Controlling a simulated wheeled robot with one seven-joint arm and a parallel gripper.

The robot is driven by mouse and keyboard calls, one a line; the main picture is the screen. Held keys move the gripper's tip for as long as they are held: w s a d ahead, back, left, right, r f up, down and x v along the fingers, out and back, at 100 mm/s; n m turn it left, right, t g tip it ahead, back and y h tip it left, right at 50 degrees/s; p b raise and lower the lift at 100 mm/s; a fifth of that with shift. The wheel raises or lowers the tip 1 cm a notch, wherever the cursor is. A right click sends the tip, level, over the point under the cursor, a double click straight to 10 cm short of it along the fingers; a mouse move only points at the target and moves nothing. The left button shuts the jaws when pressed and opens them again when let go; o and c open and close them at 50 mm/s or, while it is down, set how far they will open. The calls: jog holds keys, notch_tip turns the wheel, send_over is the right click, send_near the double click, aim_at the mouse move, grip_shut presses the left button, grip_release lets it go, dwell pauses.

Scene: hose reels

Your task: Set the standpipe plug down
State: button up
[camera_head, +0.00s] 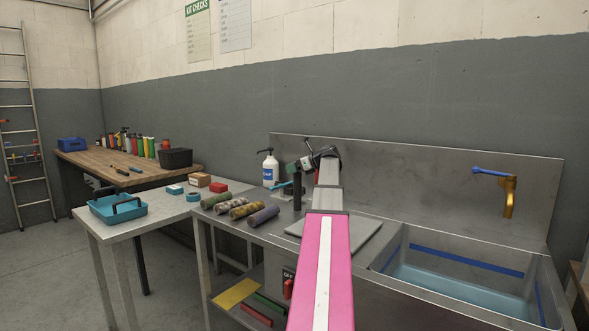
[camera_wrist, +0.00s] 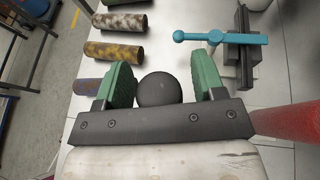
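The standpipe plug (camera_wrist: 158,90) shows in the wrist view as a dark rounded top between the two green fingers of my gripper (camera_wrist: 163,84). A light gap shows between it and the right finger; on the left they look touching or nearly so. In the head view I take the upright black cylinder (camera_head: 297,188) below my gripper (camera_head: 305,163) to be this plug. Its lower end looks to be at the steel bench top, though exact contact is hard to tell. My fingers are open around its top. The gripper's crossbar hides the plug's near side.
A teal bar on a dark fixture (camera_wrist: 221,38) is close beside the plug. Several rolled hoses (camera_head: 238,208) lie to the left, and a white pump bottle (camera_head: 270,168) stands behind. A grey board (camera_head: 362,236) and a sink (camera_head: 460,285) with water are to the right.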

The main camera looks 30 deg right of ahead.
jog(key=v, duration=1.2)
jog(key=shift+a, duration=0.1)
